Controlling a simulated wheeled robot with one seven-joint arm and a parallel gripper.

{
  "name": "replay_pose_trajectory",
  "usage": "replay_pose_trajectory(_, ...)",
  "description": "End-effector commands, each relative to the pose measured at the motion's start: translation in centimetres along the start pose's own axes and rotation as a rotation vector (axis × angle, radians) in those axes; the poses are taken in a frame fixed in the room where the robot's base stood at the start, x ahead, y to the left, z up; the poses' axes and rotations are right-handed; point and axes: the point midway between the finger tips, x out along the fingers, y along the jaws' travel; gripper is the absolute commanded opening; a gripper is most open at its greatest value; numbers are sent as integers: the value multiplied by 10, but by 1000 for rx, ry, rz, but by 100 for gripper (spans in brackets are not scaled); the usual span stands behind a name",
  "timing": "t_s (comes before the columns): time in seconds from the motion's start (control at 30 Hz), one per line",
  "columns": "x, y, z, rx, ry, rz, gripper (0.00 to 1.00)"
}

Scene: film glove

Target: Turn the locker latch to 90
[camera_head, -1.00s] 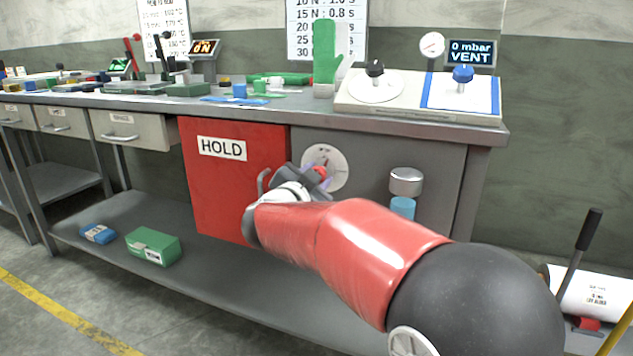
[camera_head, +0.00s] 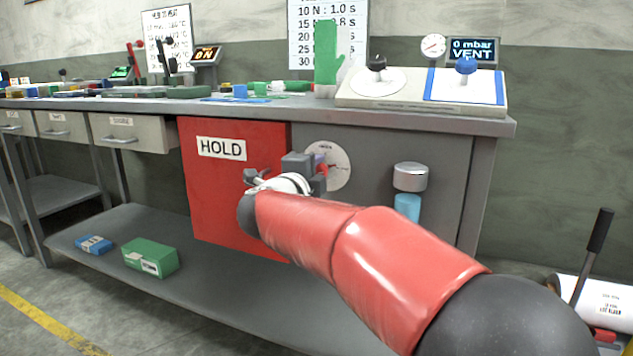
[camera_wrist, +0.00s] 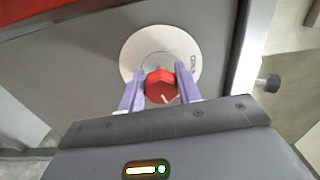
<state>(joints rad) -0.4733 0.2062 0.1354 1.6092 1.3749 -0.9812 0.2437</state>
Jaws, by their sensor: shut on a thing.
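The latch is a red knob (camera_wrist: 161,86) with a white pointer mark at the middle of a round white dial plate (camera_wrist: 133,58). The dial plate (camera_head: 339,168) also shows in the head view, on the grey panel right of the red locker door (camera_head: 230,180) marked HOLD. My gripper (camera_wrist: 159,84) has its two purple fingers on either side of the red knob and is shut on it. In the head view my gripper (camera_head: 320,169) and wrist hide part of the dial. The dial's small markings are too small to read.
A grey pull handle (camera_head: 252,177) on the red door is close to my wrist. A metal-capped blue cylinder (camera_head: 408,190) is on the panel to the right. The bench top above holds a green glove shape (camera_head: 326,60) and a white control panel (camera_head: 400,102).

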Motion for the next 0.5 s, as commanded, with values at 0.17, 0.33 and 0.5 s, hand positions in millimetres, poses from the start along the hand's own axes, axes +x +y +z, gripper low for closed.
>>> replay_pose_trajectory(0.17,0,2,-1,124,2,1,11)
replay_pose_trajectory(0.33,0,1,-1,212,2,2,11)
replay_pose_trajectory(0.5,0,1,-1,264,2,2,11)
